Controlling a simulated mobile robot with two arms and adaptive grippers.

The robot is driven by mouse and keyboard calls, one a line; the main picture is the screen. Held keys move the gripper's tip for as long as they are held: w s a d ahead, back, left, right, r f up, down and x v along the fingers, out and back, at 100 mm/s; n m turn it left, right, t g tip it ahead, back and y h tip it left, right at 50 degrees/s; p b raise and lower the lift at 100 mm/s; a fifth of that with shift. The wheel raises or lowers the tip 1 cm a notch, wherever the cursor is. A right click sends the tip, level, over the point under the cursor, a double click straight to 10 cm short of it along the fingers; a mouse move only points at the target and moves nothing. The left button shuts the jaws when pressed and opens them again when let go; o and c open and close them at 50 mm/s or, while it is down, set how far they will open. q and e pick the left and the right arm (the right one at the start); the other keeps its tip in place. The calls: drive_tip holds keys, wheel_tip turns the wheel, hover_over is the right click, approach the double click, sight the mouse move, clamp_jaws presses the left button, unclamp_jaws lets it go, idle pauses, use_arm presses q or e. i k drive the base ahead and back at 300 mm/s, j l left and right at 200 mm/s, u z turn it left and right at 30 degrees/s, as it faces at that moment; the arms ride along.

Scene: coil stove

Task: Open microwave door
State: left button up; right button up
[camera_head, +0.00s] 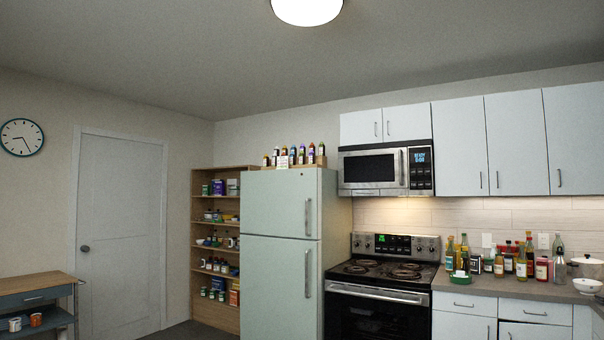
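The microwave (386,169) is mounted over the stove, under a short wall cabinet. It has a silver frame, a dark door window (370,167), a vertical silver handle (402,168) to the right of the window and a control panel (420,169) with a lit blue display. Its door looks shut. Neither of my grippers shows in the head view.
Below the microwave stands the coil stove (381,286). The fridge (282,253) is to its left, with bottles on top. The counter (520,287) on the right holds several bottles. A cart (38,296) stands far left.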

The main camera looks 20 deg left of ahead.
sight(383, 168)
drive_tip(key=u, duration=0.1)
drive_tip(key=i, duration=4.35)
drive_tip(key=i+u, duration=0.15)
drive_tip(key=i, duration=0.35)
drive_tip(key=i+l+u, duration=0.15)
drive_tip(key=i, duration=0.35)
drive_tip(key=i+u, duration=0.15)
drive_tip(key=i, duration=0.35)
